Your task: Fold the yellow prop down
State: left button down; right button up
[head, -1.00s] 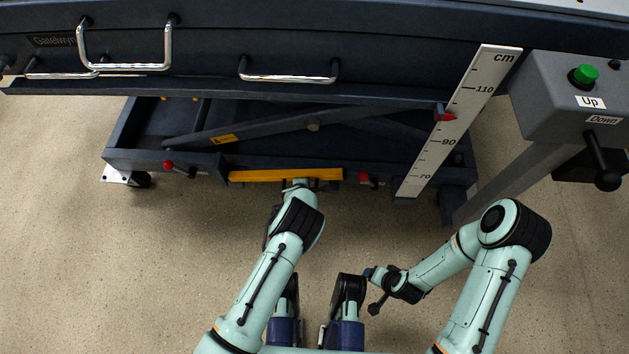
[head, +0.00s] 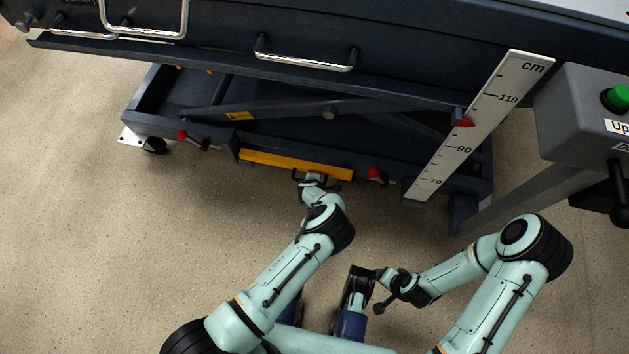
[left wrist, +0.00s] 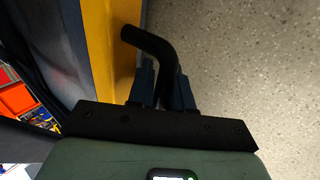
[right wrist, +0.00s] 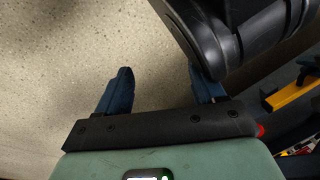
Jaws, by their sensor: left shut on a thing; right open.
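The yellow prop (head: 290,163) is a long bar lying along the front of the lift's dark base frame in the head view. In the left wrist view the prop (left wrist: 102,45) runs along the left side, with a black bent handle (left wrist: 153,48) standing out from it. My left gripper (left wrist: 162,85) is shut on that handle; in the head view the left gripper (head: 311,178) is at the prop's front side. My right gripper (right wrist: 160,82) is open and empty, away from the prop, above the floor.
Red-tipped levers (head: 184,136) and (head: 376,175) flank the prop on the base. A cm scale (head: 480,125) with a red pointer stands at right. A grey control box (head: 590,105) with a green button is far right. The floor in front is clear.

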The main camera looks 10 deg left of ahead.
pick_arm(q)
jog(key=shift+s+a+f, duration=0.1)
jog(key=shift+a+f, duration=0.05)
jog(key=shift+a, duration=0.05)
jog(key=c, duration=1.4)
grip_release()
jog(key=shift+f, duration=0.1)
pick_arm(e)
jog(key=shift+w, duration=0.1)
pick_arm(q)
jog(key=shift+d, duration=0.1)
jog(key=a+p+v, duration=0.1)
jog(key=p+v, duration=0.4)
jog(key=v, duration=0.8)
jog(key=shift+d+r, duration=0.3)
jog(key=shift+d, duration=0.1)
pick_arm(e)
notch_tip(320, 180, up, 7)
jog(key=a, duration=0.3)
jog(key=shift+s+f+n+y, duration=0.2)
jog(key=shift+s+n+y, duration=0.1)
jog(key=shift+s+y, duration=0.1)
